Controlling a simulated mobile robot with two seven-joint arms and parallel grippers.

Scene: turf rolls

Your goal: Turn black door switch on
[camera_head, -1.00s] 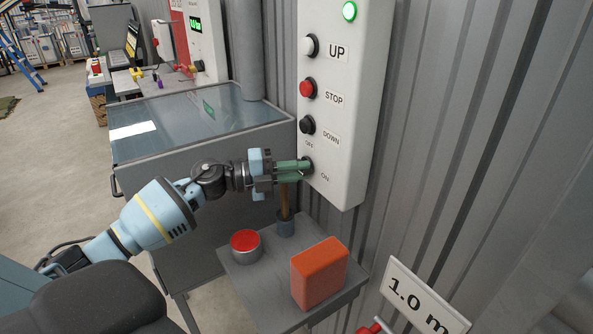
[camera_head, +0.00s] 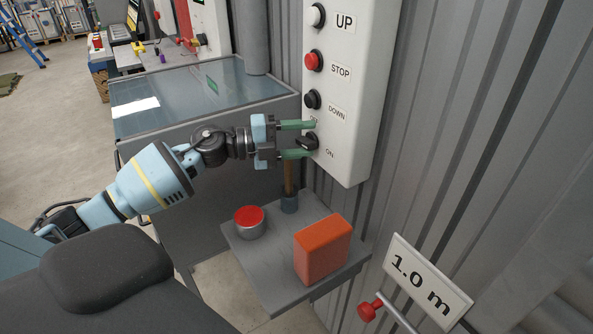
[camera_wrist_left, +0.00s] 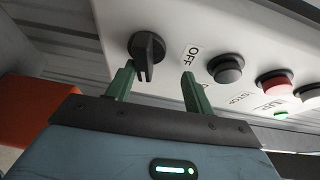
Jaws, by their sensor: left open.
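The black door switch (camera_head: 308,141) is a rotary knob low on the white control box (camera_head: 345,90), between an OFF label above and an ON label at its lower right. In the left wrist view the knob (camera_wrist_left: 147,50) lies just ahead of the fingers, closer to the left one, with the OFF label to its right. Its grip bar points down toward my gripper there. My left gripper (camera_head: 304,139) is open, its green fingers above and below the knob in the head view. It also shows in the left wrist view (camera_wrist_left: 157,80). I cannot tell whether the fingers touch the knob.
UP (camera_head: 317,15), STOP (camera_head: 313,60) and DOWN (camera_head: 312,99) buttons sit above the switch. A corrugated wall (camera_head: 450,130) stands behind.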

